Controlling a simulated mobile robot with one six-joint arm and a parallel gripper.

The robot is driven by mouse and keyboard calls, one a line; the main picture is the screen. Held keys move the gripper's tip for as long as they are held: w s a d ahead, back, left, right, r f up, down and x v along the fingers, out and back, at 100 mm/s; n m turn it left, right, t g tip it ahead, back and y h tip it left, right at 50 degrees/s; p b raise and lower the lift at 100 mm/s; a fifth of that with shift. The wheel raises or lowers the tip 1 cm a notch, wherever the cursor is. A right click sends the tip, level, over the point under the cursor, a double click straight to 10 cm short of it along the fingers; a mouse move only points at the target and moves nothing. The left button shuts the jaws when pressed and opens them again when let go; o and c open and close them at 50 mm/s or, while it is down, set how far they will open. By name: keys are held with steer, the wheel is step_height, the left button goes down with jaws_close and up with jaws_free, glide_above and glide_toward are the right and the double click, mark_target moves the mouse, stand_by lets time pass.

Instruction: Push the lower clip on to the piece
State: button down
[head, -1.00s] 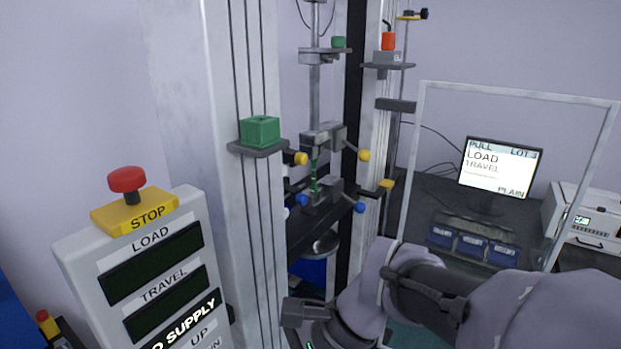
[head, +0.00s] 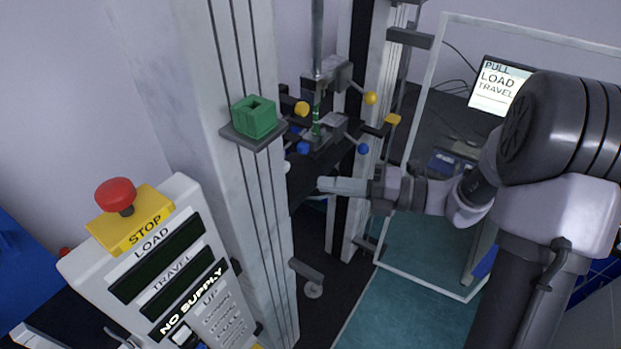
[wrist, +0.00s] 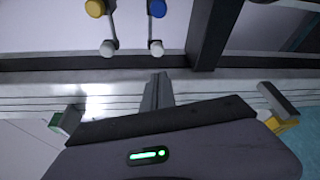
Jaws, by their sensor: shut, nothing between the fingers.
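The lower clip (head: 322,135) is a grey block with blue-ended handles, low between the machine's columns. The piece (head: 316,121) is a thin green strip, upright, between the lower clip and the upper grey clip (head: 335,76) with yellow-ended handles. I cannot tell whether the lower clip grips it. My gripper (head: 322,184) is shut and empty, below the lower clip in the head view and apart from it. In the wrist view its fingers (wrist: 156,82) are together; a blue knob (wrist: 157,8) and a yellow knob (wrist: 95,8) show beyond them. The piece is not seen there.
The near column (head: 215,60) bears a green block (head: 254,116) on a small shelf. A control box with a red stop button (head: 116,193) stands at the left. A clear framed guard (head: 432,80) is at the right, before a monitor (head: 498,88).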

mark_target(289, 166)
steer(key=x, duration=0.8)
steer(key=shift+a, duration=0.45)
steer(key=shift+w, duration=0.15)
steer(key=w+d+p, duration=0.1)
steer(key=w+d, duration=0.1)
steer(key=w, duration=0.1)
steer(key=shift+w+d, duration=0.15)
steer(key=shift+d, duration=0.2)
